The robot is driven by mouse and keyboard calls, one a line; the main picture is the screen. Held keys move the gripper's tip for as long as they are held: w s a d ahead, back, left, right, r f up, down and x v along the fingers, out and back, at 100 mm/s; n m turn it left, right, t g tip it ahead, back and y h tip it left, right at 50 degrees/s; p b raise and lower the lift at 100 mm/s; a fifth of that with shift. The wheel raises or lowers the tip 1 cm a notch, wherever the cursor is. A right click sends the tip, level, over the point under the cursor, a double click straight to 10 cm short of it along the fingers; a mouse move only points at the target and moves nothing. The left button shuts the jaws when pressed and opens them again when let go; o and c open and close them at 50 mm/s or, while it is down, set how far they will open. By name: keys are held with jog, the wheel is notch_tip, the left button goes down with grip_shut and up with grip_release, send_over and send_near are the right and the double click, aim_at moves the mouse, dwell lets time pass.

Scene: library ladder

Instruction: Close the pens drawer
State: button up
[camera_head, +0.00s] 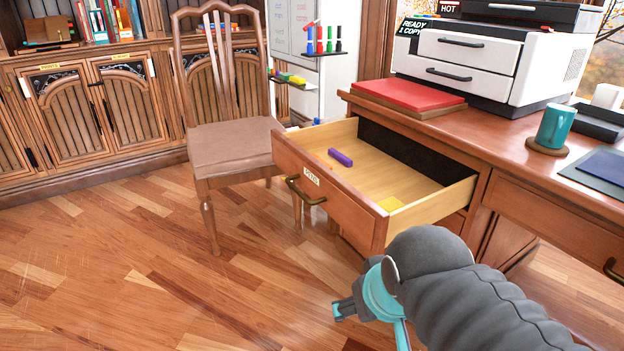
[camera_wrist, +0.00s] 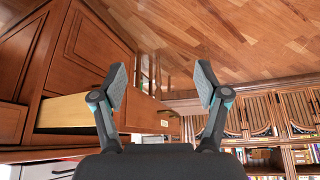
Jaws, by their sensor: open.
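The pens drawer (camera_head: 345,212) is pulled well out of the wooden desk. It has a brass handle (camera_head: 305,192) and a white label on its front. In the wrist view my gripper (camera_wrist: 161,82) is open and empty. The drawer's pale side (camera_wrist: 65,110) shows there left of the fingers.
A wooden chair (camera_head: 232,150) stands close to the drawer's far left side. The desk top (camera_head: 500,135) holds a printer (camera_head: 490,60), a red folder (camera_head: 408,94) and a teal mug (camera_head: 556,125). Cabinets (camera_head: 85,105) line the back. The floor (camera_head: 150,260) in front is clear.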

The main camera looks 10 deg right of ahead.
jog(key=shift+a+f, duration=0.2)
jog(key=shift+f, duration=0.05)
jog(key=c, duration=0.4)
jog(key=shift+w+a+f+n+g+b, duration=0.25)
jog(key=shift+w+a+f, duration=0.15)
jog(key=shift+f, duration=0.15)
jog(key=shift+w+a+f+n+g+b, duration=0.15)
jog(key=shift+w+a+f+g+b, duration=0.15)
jog(key=shift+f, duration=0.2)
jog(key=c, duration=0.8)
jog(key=shift+w+a+r+n, duration=0.15)
jog(key=shift+w+a, duration=0.1)
jog(key=shift+w, duration=0.3)
jog(key=shift+w+a+f+n, duration=0.15)
jog(key=shift+w+a, duration=0.1)
jog(key=shift+w, duration=0.25)
grip_shut()
jog(key=w+a+r+n+h+b, duration=0.1)
jog(key=w+a+r, duration=0.2)
jog(key=w, duration=0.6)
jog(key=w+a+r+n+h+b, duration=0.1)
jog(key=w+a+r+n, duration=0.15)
jog(key=w, duration=0.65)
jog(key=w+r+m+t+h, duration=0.2)
jog(key=w+r, duration=0.5)
jog(key=r, duration=0.4)
jog(key=b, duration=0.2)
send_near(317, 175)
jog(key=shift+x, duration=2.45)
